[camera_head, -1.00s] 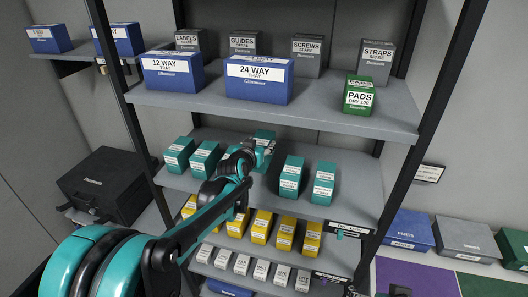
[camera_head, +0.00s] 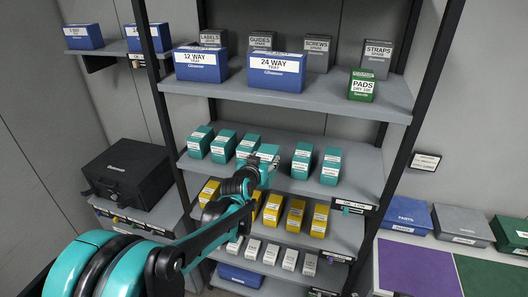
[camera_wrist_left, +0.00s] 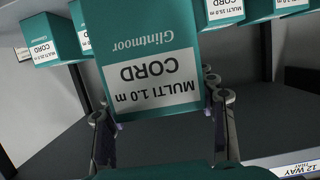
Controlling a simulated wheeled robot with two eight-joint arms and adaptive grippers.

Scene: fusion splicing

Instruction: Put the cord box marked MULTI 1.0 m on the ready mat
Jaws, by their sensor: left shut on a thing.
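The teal cord box (camera_wrist_left: 140,45) fills the middle of the left wrist view, with MULTI 1.0 m CORD reading upside down. My left gripper (camera_head: 263,163) is shut on it, one finger on each side. In the head view the held box (camera_head: 268,151) is in front of the shelf row of teal boxes. A purple mat (camera_head: 415,268) and a green mat (camera_head: 490,275) lie at the lower right; no writing on them is legible, so I cannot tell which is the ready mat. My right gripper is not in view.
Other teal boxes (camera_head: 302,160) stand on either side. Yellow boxes (camera_head: 295,216) and white boxes (camera_head: 270,253) fill lower shelves. A black rack post (camera_head: 410,150) stands between the shelves and the mats. Blue, grey and green bins line the mats' back edge.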

